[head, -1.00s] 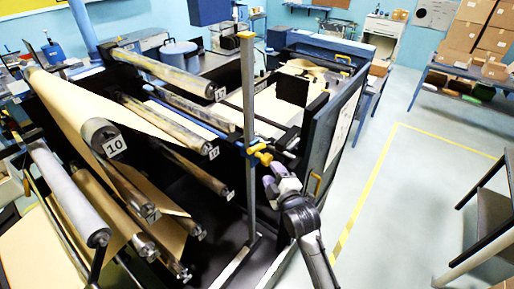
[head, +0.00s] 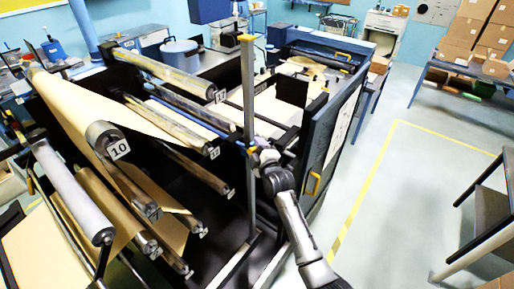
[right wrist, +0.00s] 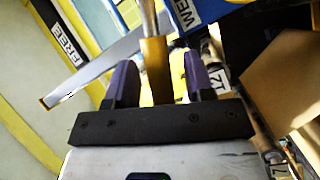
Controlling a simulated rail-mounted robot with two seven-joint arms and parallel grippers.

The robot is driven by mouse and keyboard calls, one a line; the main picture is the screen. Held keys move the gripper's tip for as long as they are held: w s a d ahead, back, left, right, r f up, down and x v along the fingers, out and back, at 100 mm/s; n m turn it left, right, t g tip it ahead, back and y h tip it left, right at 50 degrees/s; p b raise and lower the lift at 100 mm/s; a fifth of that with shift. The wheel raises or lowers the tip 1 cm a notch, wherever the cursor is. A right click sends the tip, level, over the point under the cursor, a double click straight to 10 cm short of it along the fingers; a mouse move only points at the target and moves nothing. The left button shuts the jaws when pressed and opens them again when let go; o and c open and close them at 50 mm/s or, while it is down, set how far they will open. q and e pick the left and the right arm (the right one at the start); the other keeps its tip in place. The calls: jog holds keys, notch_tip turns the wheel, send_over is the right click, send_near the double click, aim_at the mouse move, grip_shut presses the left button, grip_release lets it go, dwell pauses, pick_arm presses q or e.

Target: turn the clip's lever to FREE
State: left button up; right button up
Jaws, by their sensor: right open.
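The clip (head: 243,146) shows as a bit of yellow on the upright grey post (head: 248,100), mostly hidden by my right gripper (head: 256,156). In the right wrist view, my right gripper (right wrist: 159,64) has its two purple fingers apart. A brass-yellow lever end (right wrist: 156,82) on a metal rod (right wrist: 149,18) stands between them, with gaps visible on both sides. A FREE label (right wrist: 68,45) is at upper left, and a label reading WE, cut off at the edge (right wrist: 187,12), is at the top. My left gripper is not in view.
The machine's numbered rollers, such as roller 10 (head: 103,138), lie left of the post. A dark side panel (head: 330,140) with a yellow handle (head: 313,184) stands just right of my right arm. The floor (head: 400,190) further right is clear.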

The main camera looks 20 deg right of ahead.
jog(key=shift+w, duration=0.1)
jog(key=shift+c, duration=0.4)
grip_shut()
